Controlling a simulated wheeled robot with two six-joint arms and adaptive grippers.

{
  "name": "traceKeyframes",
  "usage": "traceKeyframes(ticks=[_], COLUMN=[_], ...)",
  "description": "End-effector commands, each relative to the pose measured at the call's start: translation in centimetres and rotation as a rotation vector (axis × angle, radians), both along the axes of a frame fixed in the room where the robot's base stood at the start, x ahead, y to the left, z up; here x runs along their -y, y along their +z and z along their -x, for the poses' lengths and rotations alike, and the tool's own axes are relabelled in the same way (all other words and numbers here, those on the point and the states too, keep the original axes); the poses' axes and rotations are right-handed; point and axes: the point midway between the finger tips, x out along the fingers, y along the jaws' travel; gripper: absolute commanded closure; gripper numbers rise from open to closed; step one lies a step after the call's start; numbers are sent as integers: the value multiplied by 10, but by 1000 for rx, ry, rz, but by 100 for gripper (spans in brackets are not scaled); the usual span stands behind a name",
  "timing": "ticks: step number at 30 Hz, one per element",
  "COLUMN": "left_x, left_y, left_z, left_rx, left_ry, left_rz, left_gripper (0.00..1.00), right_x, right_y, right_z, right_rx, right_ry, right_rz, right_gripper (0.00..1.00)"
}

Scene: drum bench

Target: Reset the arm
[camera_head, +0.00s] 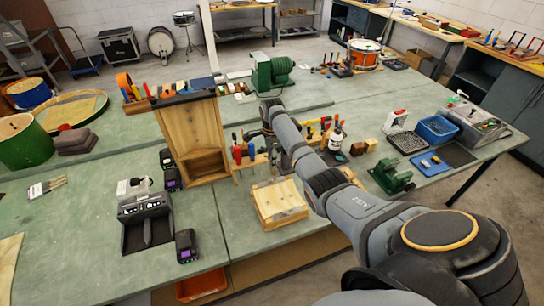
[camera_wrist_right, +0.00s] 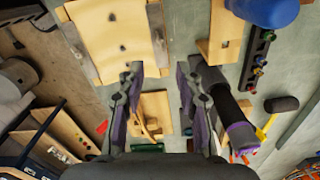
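My right arm (camera_head: 345,190) reaches in from the lower right across the green bench (camera_head: 225,220). Its far end, around the right gripper (camera_head: 268,112), is over the bench near the tool rack and is partly hidden by the arm itself. In the right wrist view the right gripper (camera_wrist_right: 160,85) is open, with its two dark fingers apart. No held object shows between them; a wooden piece (camera_wrist_right: 153,105) lies beyond the gap. My left arm and left gripper do not show in either view.
A wooden box (camera_head: 195,135) stands upright left of my arm. A wooden block (camera_head: 279,203) lies near the front edge. A bottle (camera_head: 336,137), tools and a green vise (camera_head: 391,177) are right of the arm.

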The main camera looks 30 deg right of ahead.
Motion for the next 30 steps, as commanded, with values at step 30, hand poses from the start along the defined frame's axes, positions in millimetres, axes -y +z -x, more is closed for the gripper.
traceKeyframes(ticks=[30], left_x=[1], left_y=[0], left_z=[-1], left_rx=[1], left_ry=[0], left_rz=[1], left_gripper=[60], right_x=[-54], right_y=[-58], right_z=[86], right_rx=[50], right_ry=[774], right_rz=[123], right_gripper=[65])
